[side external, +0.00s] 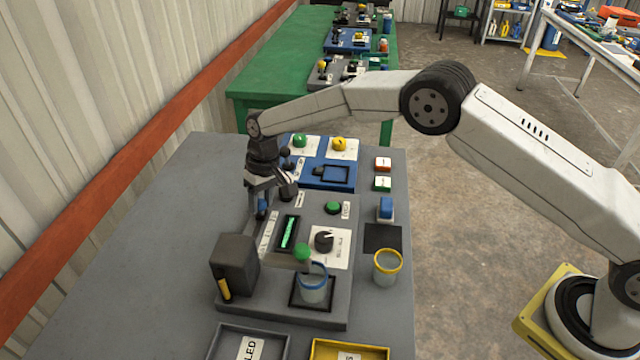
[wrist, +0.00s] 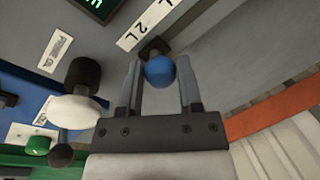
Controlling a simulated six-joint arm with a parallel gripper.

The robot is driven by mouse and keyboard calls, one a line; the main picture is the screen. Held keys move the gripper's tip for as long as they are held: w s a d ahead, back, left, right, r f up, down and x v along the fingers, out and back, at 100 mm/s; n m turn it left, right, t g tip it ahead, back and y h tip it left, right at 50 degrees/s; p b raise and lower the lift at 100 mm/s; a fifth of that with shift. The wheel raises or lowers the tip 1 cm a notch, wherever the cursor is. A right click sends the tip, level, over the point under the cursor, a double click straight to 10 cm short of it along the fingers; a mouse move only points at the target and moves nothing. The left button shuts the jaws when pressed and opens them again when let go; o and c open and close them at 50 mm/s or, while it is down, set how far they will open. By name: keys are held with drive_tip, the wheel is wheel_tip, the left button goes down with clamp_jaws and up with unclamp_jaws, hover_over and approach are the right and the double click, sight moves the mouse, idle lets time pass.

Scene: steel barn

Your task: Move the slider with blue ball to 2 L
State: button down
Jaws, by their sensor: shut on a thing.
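The slider's blue ball (side external: 263,207) is at the far left edge of the grey machine (side external: 345,215), partly hidden by my gripper (side external: 260,196). In the wrist view the blue ball (wrist: 160,71) sits between the two fingers of my gripper (wrist: 158,66), which is shut on it. The ball's dark stem (wrist: 154,46) shows just beyond it, close to the white scale label with "2 L" (wrist: 140,33). Another mark on that label is cut off, with only an "L" readable. In the side view the scale label (side external: 269,231) is too small to read.
The machine has a lit green display (side external: 288,233), a dark dial (side external: 324,240) and a green-ball lever (side external: 302,252). A blue-rimmed cup (side external: 314,285) stands on it; a yellow-rimmed cup (side external: 387,267) stands to the right. A black knob (wrist: 84,73) is near my gripper.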

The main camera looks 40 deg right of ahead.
sight(270, 211)
drive_tip(key=shift+w+d+r, duration=0.1)
drive_tip(key=shift+w+d, duration=0.1)
drive_tip(key=shift+w, duration=0.05)
drive_tip(key=shift+c, duration=1.4)
unclamp_jaws()
drive_tip(key=shift+s, duration=0.1)
drive_tip(key=shift+w+d+r, duration=0.1)
drive_tip(key=shift+d+r, duration=0.15)
drive_tip(key=shift+r, duration=1)
drive_tip(key=shift+w+d+r, duration=0.1)
drive_tip(key=shift+d+r, duration=0.1)
drive_tip(key=shift+r, duration=1.1)
drive_tip(key=shift+d+r, duration=0.25)
drive_tip(key=shift+r, duration=1)
drive_tip(key=shift+d, duration=0.1)
